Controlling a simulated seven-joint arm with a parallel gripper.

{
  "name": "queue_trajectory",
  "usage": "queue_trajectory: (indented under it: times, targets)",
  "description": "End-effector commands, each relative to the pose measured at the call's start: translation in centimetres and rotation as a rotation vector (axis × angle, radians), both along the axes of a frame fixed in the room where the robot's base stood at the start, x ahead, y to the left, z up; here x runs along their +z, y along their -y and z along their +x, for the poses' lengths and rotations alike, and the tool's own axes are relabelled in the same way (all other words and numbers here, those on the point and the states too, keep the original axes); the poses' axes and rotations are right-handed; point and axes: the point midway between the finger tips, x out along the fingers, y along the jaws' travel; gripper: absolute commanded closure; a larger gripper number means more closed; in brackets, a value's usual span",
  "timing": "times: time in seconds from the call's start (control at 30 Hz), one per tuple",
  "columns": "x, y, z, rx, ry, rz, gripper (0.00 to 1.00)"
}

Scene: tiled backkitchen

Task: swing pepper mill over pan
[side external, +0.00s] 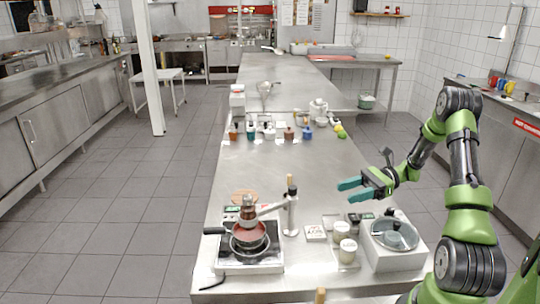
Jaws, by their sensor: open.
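A brown pepper mill (248,211) appears to stand upright at the end of a swing arm (270,209) on a metal post (292,212). The swing arm points left, and the mill is above a reddish pan (249,236). The pan's dark handle points left. It sits over a hotplate (236,267); a dark ring or second vessel shows under it. Whether the mill touches the pan I cannot tell. My gripper (341,190) is open and empty, with teal fingers pointing left. It is right of the post, apart from it and the mill, above the steel table.
A pale appliance with a round glass lid (395,235) stands at the front right. White jars (347,250) stand left of it. Several small bottles (269,133) line the table farther back. The middle of the steel table (275,165) is clear.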

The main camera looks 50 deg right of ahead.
Motion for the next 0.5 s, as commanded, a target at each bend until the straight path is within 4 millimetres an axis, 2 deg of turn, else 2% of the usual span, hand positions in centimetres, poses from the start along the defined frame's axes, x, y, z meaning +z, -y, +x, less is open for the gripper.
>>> queue_trajectory:
  times: [0.13, 0.5]
  targets:
    - [-0.9, -2.2, -1.5, 0.111, -0.046, -0.178, 0.49]
    - [0.3, -6.6, -3.0, 0.382, -0.032, -0.602, 0.49]
